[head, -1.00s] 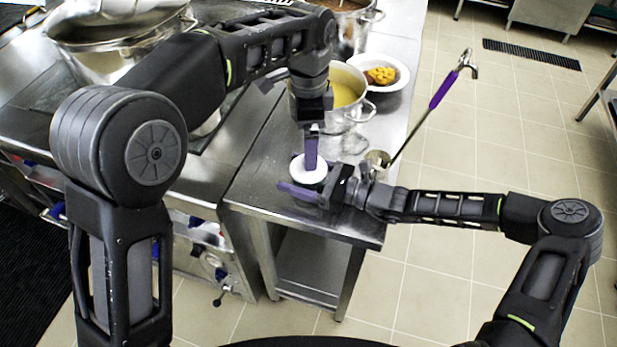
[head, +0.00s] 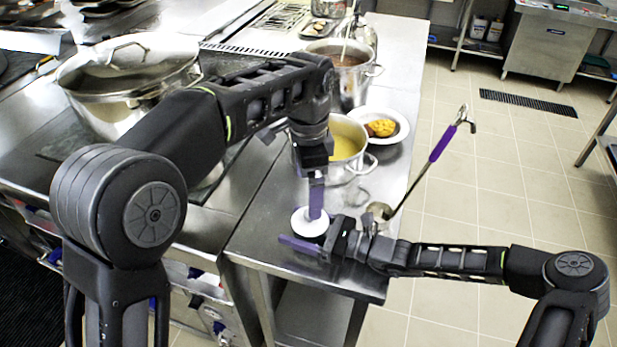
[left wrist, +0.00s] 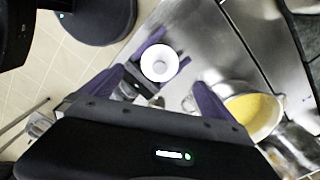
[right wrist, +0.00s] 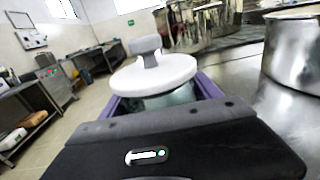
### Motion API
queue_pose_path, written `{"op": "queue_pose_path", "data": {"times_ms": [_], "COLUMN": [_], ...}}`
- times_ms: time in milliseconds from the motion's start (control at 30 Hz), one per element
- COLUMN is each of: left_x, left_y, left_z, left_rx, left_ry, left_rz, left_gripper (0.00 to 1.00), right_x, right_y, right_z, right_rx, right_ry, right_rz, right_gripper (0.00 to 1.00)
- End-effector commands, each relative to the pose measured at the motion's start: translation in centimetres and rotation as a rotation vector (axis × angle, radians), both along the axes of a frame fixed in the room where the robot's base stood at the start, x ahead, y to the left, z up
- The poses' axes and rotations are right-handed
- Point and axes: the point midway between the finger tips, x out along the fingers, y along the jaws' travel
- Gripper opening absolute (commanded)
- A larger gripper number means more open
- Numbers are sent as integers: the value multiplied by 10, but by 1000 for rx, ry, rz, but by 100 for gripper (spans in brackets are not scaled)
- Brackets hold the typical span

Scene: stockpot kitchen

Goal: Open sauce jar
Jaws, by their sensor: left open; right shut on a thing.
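The sauce jar stands near the front end of the steel table, its round white lid (head: 309,222) on top. In the right wrist view the lid (right wrist: 152,75) carries a grey knob (right wrist: 146,47), and part of the glass body (right wrist: 165,97) shows below. My right gripper (head: 306,238) is shut on the jar body from the right, with a purple finger on either side. My left gripper (head: 316,212) is open and points down over the lid. In the left wrist view its purple fingers are spread, with the lid (left wrist: 160,64) beyond and between them.
A pot of yellow soup (head: 345,148) stands just behind the jar, with a white plate of food (head: 382,126) beside it. A purple-handled ladle (head: 436,150) slants out over the table's right edge. A large pot (head: 130,85) is at left.

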Motion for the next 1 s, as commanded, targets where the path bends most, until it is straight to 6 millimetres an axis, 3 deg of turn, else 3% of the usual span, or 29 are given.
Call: {"op": "queue_pose_path", "data": {"times_ms": [300,500,933,1000], "left_x": [-1,0,0,0], "left_y": [0,0,0,0], "left_z": [-59,-87,-96,-96], "left_rx": [1,0,-2,-2], "left_ry": [1,-1,-2,-2], "left_rz": [-1,-1,-1,-1], "left_gripper": [100,100,100,95], "right_x": [0,0,0,0], "right_y": [0,0,0,0], "right_z": [0,0,0,0], "right_rx": [0,0,0,0], "right_ry": [0,0,0,0], "right_rz": [0,0,0,0], "right_gripper": [0,0,0,0]}}
